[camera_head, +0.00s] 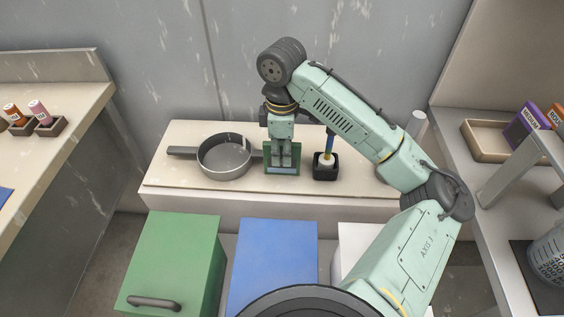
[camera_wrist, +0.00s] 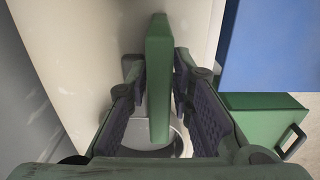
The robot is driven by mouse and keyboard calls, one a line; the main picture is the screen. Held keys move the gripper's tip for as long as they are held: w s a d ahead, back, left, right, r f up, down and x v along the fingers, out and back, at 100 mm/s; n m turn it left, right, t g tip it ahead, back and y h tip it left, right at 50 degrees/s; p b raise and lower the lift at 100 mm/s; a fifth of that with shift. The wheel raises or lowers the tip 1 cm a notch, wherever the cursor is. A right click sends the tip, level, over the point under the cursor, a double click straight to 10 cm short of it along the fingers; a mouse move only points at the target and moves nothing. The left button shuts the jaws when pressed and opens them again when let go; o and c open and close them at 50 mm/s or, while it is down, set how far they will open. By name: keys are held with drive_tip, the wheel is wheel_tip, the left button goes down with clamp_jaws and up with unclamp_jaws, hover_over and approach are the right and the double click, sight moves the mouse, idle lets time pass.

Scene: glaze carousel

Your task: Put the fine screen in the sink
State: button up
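A flat green-framed panel (camera_head: 271,171), which may be the fine screen, stands upright on the cream bench, partly hidden behind my gripper (camera_head: 284,164). In the wrist view its green edge (camera_wrist: 159,85) runs between the two fingers of my gripper (camera_wrist: 159,80). The fingers are apart, one on each side of it, with a narrow gap showing. A round grey pan-like vessel (camera_head: 225,158) with a handle lies left of it, and its rim shows below the panel in the wrist view (camera_wrist: 186,140). I cannot make out a sink in either view.
A black holder (camera_head: 325,173) with a blue-handled tool stands close right of the panel. The cream bench (camera_head: 175,188) has a wall behind it. Green (camera_head: 172,255) and blue (camera_head: 272,262) boxes stand in front.

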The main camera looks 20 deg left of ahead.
clamp_jaws()
drive_tip(key=shift+r, duration=0.1)
idle(0.3)
